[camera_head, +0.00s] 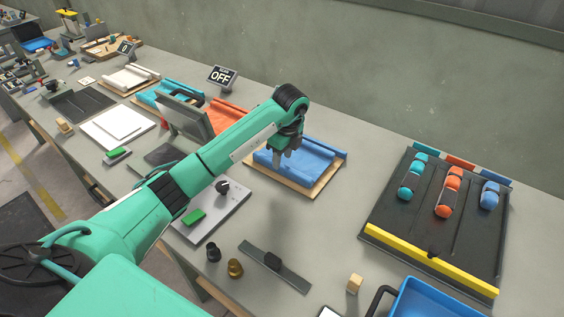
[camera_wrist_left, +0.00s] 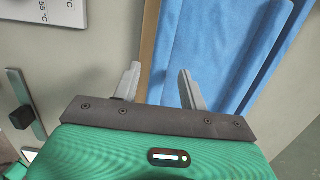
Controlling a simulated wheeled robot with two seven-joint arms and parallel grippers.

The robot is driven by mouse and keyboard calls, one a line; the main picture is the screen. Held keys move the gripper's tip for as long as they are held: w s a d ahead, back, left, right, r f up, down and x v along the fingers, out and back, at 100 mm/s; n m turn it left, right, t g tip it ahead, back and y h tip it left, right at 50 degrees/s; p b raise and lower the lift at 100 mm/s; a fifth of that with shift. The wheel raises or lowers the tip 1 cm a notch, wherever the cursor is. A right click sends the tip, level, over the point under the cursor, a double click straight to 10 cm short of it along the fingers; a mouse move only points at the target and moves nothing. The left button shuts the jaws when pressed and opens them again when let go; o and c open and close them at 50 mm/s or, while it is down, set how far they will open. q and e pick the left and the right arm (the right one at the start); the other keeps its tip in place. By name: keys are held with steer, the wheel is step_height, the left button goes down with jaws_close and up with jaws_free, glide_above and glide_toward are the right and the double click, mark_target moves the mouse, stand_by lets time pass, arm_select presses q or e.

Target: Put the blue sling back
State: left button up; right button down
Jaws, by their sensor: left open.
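The blue sling (camera_head: 312,159), a long ridged blue piece, lies on a pale wooden base (camera_head: 309,193) in the middle of the bench. It also shows in the left wrist view (camera_wrist_left: 222,45), with the wooden edge along its left side. My left gripper (camera_head: 284,156) points down over the left part of the blue piece. In the left wrist view the two fingers of this gripper (camera_wrist_left: 159,70) are apart with nothing between them, near the wooden edge. I cannot tell whether they touch it. My right gripper is not in view.
A black sloped rack (camera_head: 436,215) with teal, orange and blue rolls stands right. An orange piece (camera_head: 228,114) and a grey upright panel (camera_head: 186,116) stand left. A blue tray (camera_head: 435,298) and small wooden block (camera_head: 355,284) are in front. Bare bench lies between sling and rack.

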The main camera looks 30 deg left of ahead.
arm_select(q)
step_height(320, 180, up, 10)
steer(key=d, duration=0.1)
steer(key=shift+f+p, duration=0.25)
steer(key=shift+p, duration=0.05)
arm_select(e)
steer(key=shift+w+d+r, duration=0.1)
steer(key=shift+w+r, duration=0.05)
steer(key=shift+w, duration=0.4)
arm_select(q)
steer(key=shift+s+d, duration=0.1)
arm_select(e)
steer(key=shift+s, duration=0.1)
